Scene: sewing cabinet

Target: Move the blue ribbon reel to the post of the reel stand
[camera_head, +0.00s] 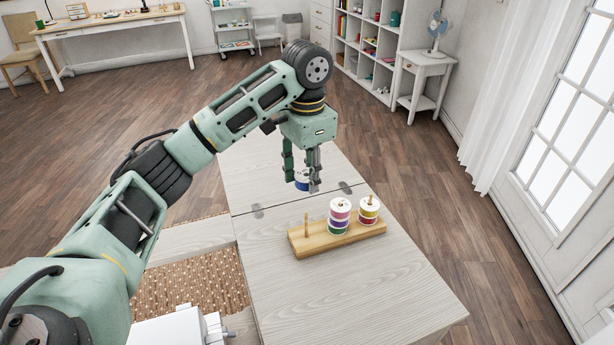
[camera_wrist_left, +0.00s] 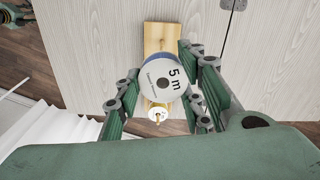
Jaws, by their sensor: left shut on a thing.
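My left gripper (camera_head: 302,183) is shut on the blue ribbon reel (camera_head: 301,186) and holds it above the cabinet top, behind the stand. In the left wrist view the reel (camera_wrist_left: 165,79) sits between the green fingers, its white "5 m" face toward the camera and a blue edge showing. The wooden reel stand (camera_head: 300,246) lies on the cabinet top. Its left post (camera_head: 306,222) is bare. The middle post carries stacked pink, purple and green reels (camera_head: 339,214). The right post carries yellow and red reels (camera_head: 368,209). My right gripper is not in view.
The pale cabinet top (camera_head: 370,285) is clear around the stand, with hinges (camera_head: 345,187) along its seam. A white machine (camera_head: 175,328) is at the lower left. A shelf unit (camera_head: 368,40) and a side table with a fan (camera_head: 426,70) stand well behind.

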